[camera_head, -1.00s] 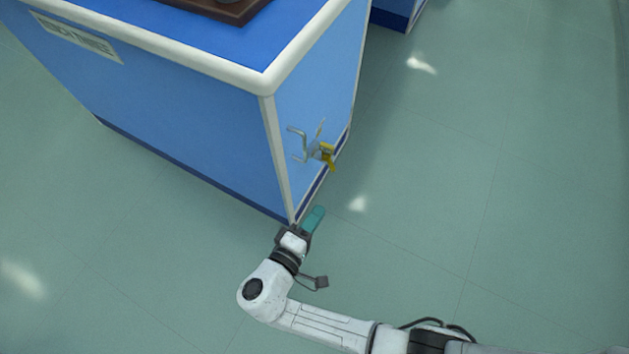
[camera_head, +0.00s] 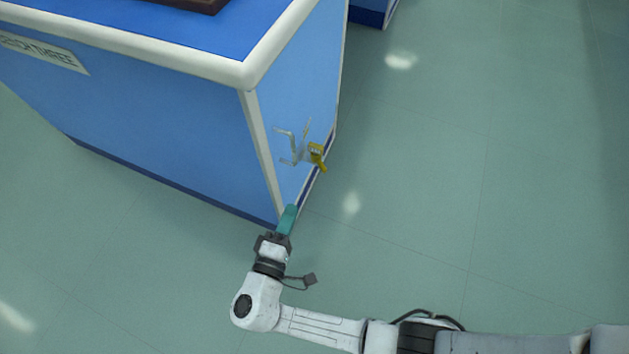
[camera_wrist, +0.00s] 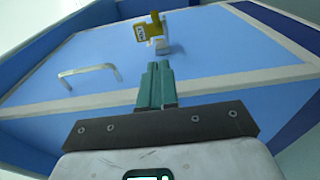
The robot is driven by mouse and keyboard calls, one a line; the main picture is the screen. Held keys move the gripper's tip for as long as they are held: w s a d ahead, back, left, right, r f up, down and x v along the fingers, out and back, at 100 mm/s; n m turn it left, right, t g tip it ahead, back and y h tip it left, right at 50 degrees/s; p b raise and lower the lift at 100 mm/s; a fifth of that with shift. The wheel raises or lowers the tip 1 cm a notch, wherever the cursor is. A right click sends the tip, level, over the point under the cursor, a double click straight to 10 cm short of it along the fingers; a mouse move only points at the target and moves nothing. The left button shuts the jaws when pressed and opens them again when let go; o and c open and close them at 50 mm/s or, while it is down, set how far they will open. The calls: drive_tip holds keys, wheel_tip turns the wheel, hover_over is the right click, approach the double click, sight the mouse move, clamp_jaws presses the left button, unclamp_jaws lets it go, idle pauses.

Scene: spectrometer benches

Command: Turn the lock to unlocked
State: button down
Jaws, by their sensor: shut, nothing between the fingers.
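The lock is a yellow piece (camera_head: 317,156) on a pale fitting that stands out from the blue side panel of the bench. In the wrist view the lock (camera_wrist: 141,33) shows ahead of the fingers, with a yellow tab at its left that bears small unreadable marks. My gripper (camera_head: 291,208) is shut and empty, its teal fingers together. It is in front of the bench's near lower corner, apart from the lock. In the wrist view my gripper (camera_wrist: 160,65) points toward the lock, its tips just below it in the picture.
A pale bar handle (camera_wrist: 90,72) sticks out of the panel left of the lock in the wrist view. The blue bench (camera_head: 150,125) has white edges and a sign (camera_head: 42,53). Green floor (camera_head: 480,200) to the right is clear. Another bench (camera_head: 372,12) stands behind.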

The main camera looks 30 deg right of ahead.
drive_tip(key=b, duration=0.2)
approach(319, 160)
drive_tip(key=w+f, duration=0.1)
drive_tip(key=w, duration=0.1)
drive_tip(key=shift+w+d, duration=0.1)
drive_tip(key=shift+d, duration=1.7)
